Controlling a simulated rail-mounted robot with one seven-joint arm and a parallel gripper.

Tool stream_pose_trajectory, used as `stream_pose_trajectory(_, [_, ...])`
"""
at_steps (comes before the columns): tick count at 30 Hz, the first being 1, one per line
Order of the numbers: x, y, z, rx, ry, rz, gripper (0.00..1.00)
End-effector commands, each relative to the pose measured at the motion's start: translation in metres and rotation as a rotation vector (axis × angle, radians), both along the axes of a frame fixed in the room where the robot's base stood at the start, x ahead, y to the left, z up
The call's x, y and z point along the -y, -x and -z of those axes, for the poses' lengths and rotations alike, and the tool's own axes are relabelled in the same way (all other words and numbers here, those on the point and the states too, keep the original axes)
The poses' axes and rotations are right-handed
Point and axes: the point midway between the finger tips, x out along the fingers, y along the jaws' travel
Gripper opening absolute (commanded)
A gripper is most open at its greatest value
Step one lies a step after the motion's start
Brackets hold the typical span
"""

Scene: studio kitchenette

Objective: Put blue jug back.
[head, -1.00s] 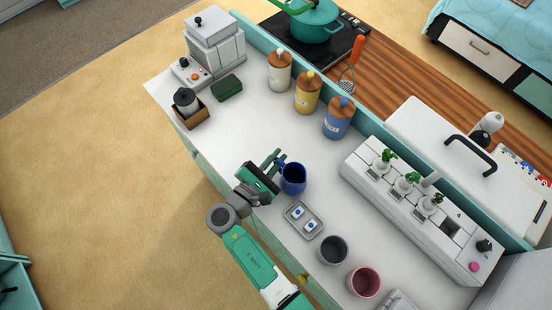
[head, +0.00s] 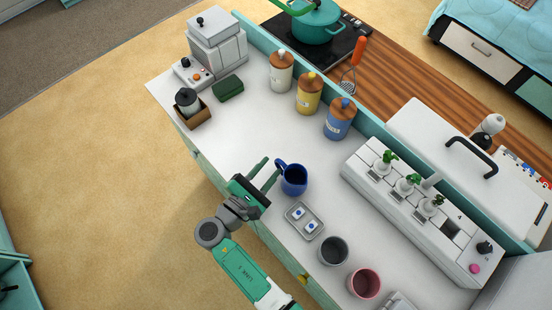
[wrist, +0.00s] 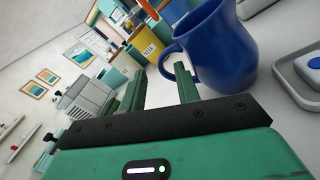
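The blue jug (head: 293,181) stands upright on the white counter, its handle toward my gripper. In the wrist view the jug (wrist: 222,50) fills the upper right, with its handle reaching left above the right finger. My gripper (head: 268,171) is just left of the jug, at the counter's front edge. Its two green fingers (wrist: 160,85) are spread with nothing between them. One finger is close to the handle; I cannot tell whether they touch.
A small grey tray (head: 304,221) with two blue-marked pieces lies close below the jug. A grey cup (head: 333,250) and a pink cup (head: 365,283) stand beyond it. A white planter box (head: 405,200) is to the right. Yellow (head: 308,94) and blue (head: 339,119) canisters line the back.

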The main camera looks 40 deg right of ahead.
Motion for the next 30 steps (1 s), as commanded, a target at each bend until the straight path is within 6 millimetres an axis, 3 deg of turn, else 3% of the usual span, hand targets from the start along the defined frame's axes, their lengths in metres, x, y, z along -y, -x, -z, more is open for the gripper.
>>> stream_pose_trajectory(3, [-0.032, 0.004, 0.0, 0.0, 0.0, -0.004, 0.32])
stream_pose_trajectory(9, [-0.067, 0.009, 0.0, 0.001, -0.001, -0.001, 0.32])
stream_pose_trajectory(14, [-0.077, 0.011, 0.0, 0.0, 0.0, 0.0, 0.32])
stream_pose_trajectory(24, [-0.077, 0.007, -0.003, 0.025, -0.02, -0.003, 0.32])
stream_pose_trajectory(26, [-0.077, -0.007, -0.015, 0.115, -0.096, -0.023, 0.32])
stream_pose_trajectory(28, [-0.08, -0.04, -0.044, 0.333, -0.271, -0.077, 0.32])
stream_pose_trajectory(29, [-0.084, -0.058, -0.064, 0.463, -0.374, -0.112, 0.32])
stream_pose_trajectory(30, [-0.093, -0.082, -0.097, 0.654, -0.522, -0.172, 0.32])
